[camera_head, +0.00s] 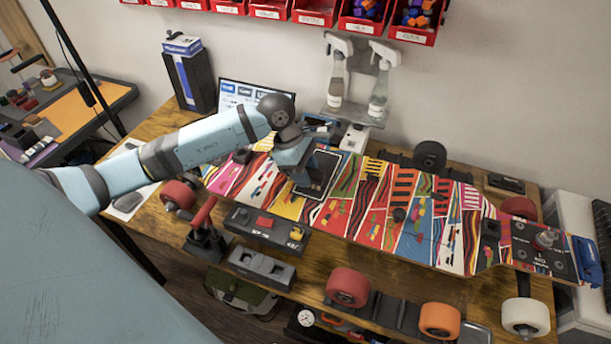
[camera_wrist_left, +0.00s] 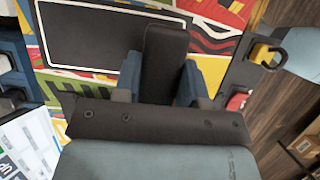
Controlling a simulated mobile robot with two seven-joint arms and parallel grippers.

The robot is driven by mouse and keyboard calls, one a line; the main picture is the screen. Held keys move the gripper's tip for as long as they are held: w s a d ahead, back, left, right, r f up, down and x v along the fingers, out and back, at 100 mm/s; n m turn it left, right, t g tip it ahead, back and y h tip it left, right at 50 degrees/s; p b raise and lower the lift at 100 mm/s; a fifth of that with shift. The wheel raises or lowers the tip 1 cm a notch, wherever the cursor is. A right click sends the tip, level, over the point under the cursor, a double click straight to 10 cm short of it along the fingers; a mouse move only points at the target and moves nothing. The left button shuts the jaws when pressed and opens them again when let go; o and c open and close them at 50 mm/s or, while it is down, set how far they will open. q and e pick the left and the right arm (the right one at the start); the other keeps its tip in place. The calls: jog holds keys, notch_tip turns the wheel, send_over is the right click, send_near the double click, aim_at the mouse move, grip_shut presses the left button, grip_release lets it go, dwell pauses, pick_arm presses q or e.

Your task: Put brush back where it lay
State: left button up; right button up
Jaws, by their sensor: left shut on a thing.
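My left gripper (camera_head: 293,180) is over the left-middle part of the colourful board. In the left wrist view its two blue fingers (camera_wrist_left: 160,82) are shut on the brush (camera_wrist_left: 166,52), which shows as a plain dark block sticking out beyond the fingers. Its bristles are hidden. Just past it lies a dark rectangular panel with a pale outline (camera_wrist_left: 105,38) on the board. In the head view that panel (camera_head: 321,172) is beside the gripper, which partly covers it. I cannot tell whether the brush touches the board. My right gripper is not in view.
The long patterned board (camera_head: 420,225) spans the wooden table (camera_head: 320,262). A dark holder with red and yellow items (camera_head: 268,228), a small clamp stand (camera_head: 205,235) and several wheels (camera_head: 347,287) are in front. Spray bottles (camera_head: 337,78) and a tall box (camera_head: 190,80) stand behind.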

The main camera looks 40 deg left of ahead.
pick_arm(q)
notch_tip(320, 180, down, 2)
jog(key=o, duration=0.4)
jog(key=shift+f, duration=0.15)
jog(key=o, duration=0.4)
